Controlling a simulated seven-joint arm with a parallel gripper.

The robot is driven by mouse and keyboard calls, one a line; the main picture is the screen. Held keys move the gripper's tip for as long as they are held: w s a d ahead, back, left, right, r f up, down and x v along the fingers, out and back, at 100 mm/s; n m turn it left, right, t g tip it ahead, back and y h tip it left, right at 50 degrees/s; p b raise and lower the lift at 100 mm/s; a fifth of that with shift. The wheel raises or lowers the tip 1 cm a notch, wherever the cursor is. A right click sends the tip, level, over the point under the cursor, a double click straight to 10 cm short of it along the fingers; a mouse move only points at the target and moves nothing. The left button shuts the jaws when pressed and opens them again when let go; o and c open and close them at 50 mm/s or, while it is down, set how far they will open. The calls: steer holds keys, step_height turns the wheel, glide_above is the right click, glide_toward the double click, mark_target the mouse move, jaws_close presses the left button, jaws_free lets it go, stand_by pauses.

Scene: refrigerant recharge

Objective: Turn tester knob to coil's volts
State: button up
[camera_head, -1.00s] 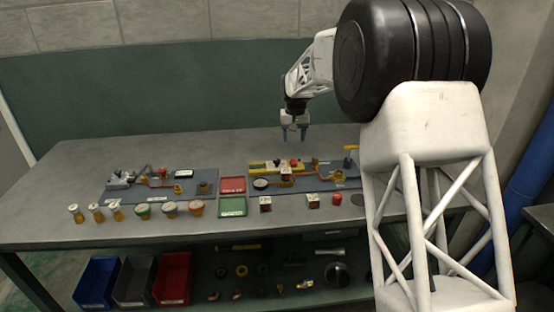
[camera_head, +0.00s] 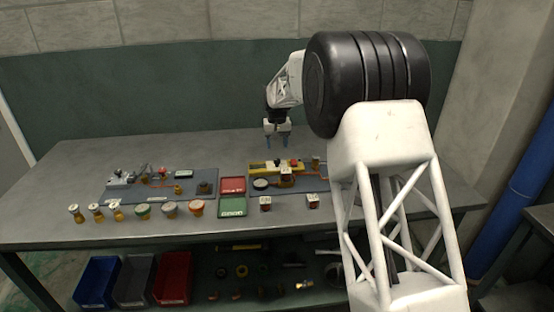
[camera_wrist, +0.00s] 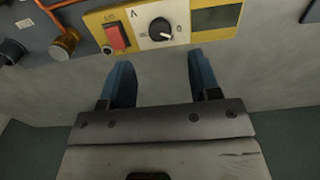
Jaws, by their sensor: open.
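The tester is a yellow unit (camera_wrist: 98,20) at the top of the wrist view, and a small yellow bar (camera_head: 290,163) on the right-hand board in the head view. Its black knob (camera_wrist: 160,30) sits on a white dial plate (camera_wrist: 148,16). A red switch (camera_wrist: 116,36) is left of the dial, and a dark display (camera_wrist: 215,17) is right of it. My gripper (camera_wrist: 163,80) is open and empty, its two blue fingers apart and below the knob in the wrist view. In the head view my gripper (camera_head: 277,142) is above and behind the tester. The coil cannot be made out clearly.
A brass fitting (camera_wrist: 64,44) and an orange tube (camera_wrist: 55,20) lie left of the tester. Red (camera_head: 232,185) and green (camera_head: 232,207) trays lie between the two boards. Several small jars stand at the front left. The rear table is clear.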

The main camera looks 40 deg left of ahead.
mark_target(277, 160)
steer(key=shift+f, duration=3.55)
steer(key=shift+c, duration=0.5)
steer(key=c, duration=0.8)
steer(key=shift+m, duration=0.5)
steer(key=m, duration=0.2)
steer(key=shift+m, duration=0.3)
steer(key=m, duration=0.4)
